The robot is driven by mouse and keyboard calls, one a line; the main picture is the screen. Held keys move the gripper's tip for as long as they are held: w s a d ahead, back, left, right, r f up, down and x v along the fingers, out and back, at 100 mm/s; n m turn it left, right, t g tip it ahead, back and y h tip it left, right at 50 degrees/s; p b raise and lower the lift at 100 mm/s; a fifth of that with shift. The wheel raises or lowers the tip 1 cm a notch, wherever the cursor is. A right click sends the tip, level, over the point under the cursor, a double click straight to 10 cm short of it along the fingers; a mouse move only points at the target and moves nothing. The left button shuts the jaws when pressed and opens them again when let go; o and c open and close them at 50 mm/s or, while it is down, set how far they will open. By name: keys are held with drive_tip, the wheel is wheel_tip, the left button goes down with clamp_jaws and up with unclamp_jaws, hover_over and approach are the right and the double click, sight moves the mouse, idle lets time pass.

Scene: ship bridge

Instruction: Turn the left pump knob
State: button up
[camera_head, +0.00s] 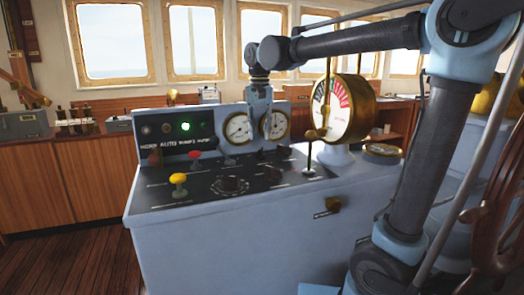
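The grey-blue control console (300,218) stands in the middle of the head view. Its dark sloping panel carries several small controls. A dark round knob (230,184) with a ring of markings sits near the panel's front middle. A smaller dark knob (272,172) lies to its right. Labels are too small to read, so I cannot tell which is the left pump knob. My gripper (263,153) points down over the rear right part of the panel, in front of the gauges.
A yellow knob (178,178) and a red knob (155,156) stand at the panel's left. A green lamp (185,127) glows on the upright panel beside a round gauge (238,128). A brass telegraph (340,107) with a lever stands at the right. Wooden floor (70,262) is clear at left.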

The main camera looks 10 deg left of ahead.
sight(260, 149)
wheel_tip(260, 149, down, 7)
drive_tip(key=shift+r, duration=0.15)
idle(0.4)
